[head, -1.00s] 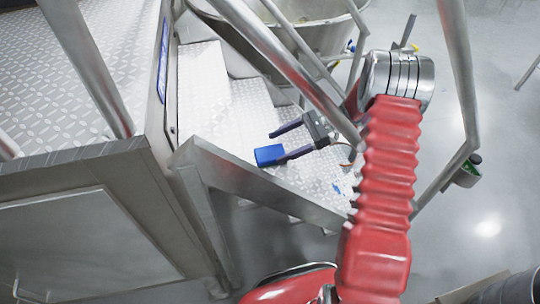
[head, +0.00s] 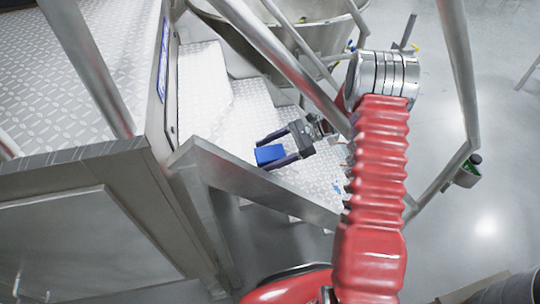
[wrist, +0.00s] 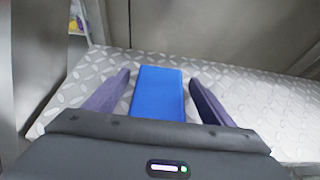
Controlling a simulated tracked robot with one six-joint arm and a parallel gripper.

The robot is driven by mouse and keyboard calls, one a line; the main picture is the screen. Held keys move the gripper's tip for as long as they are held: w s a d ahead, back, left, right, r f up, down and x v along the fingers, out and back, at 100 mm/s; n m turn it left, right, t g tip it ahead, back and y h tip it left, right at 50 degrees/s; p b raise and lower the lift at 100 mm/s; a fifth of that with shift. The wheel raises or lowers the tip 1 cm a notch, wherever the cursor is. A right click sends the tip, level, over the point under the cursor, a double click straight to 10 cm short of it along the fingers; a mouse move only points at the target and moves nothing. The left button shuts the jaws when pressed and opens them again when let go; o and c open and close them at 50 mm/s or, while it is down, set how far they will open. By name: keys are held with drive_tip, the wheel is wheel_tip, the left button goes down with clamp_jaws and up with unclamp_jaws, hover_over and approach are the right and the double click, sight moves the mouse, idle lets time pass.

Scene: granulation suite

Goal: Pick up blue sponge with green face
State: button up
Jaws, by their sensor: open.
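The blue sponge (head: 269,154) lies on a diamond-plate stair tread. Only its blue side shows; no green face is visible. In the wrist view the sponge (wrist: 158,92) lies between the two purple fingers, with a gap on each side; its near end is hidden behind the gripper body. My gripper (head: 266,152) is open, its fingers reaching left on either side of the sponge. In the wrist view my gripper (wrist: 160,88) shows both fingers apart and nothing held.
The metal steps (head: 205,90) climb toward the upper left. Grey railings (head: 290,65) cross close to my arm, and a thick grey stringer (head: 250,182) runs along the near side of the stairs. A round steel vessel (head: 310,35) stands behind.

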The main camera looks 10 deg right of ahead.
sight(269, 152)
idle(0.4)
drive_tip(key=c, duration=1.2)
drive_tip(key=shift+r, duration=0.1)
wheel_tip(269, 152, up, 10)
drive_tip(key=shift+f, duration=0.1)
idle(0.7)
